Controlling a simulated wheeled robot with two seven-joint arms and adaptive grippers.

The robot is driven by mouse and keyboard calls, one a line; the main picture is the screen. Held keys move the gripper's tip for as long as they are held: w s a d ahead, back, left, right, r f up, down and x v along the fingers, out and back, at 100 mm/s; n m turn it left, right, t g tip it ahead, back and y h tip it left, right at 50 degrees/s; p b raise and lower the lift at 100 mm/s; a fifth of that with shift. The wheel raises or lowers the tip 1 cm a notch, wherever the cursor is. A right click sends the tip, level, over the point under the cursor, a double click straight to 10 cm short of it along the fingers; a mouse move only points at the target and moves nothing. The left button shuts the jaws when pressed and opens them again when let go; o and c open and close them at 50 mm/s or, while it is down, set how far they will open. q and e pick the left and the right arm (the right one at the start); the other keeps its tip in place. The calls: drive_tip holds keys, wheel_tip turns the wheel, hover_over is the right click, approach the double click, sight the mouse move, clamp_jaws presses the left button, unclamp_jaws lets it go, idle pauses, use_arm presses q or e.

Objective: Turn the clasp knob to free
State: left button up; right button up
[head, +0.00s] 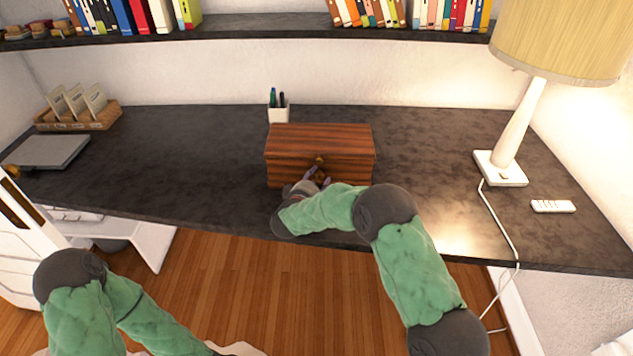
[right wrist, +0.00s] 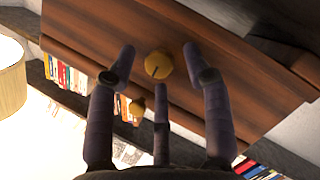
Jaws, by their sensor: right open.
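A reddish-brown wooden box (head: 320,142) stands on the dark desk near its front edge. A brass knob (head: 319,160) shows on its front, at the upper part. In the right wrist view a round brass knob with a dark line across its face (right wrist: 158,65) sits between my fingertips, with a gap on each side.
The dark desk (head: 180,150) is clear on both sides of the box. A white pen holder (head: 278,114) stands behind it. A lamp (head: 500,168) with a trailing cord and a remote (head: 553,206) are at right. A letter rack (head: 78,117) and a laptop (head: 48,151) are at left.

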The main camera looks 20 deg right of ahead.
clamp_jaws()
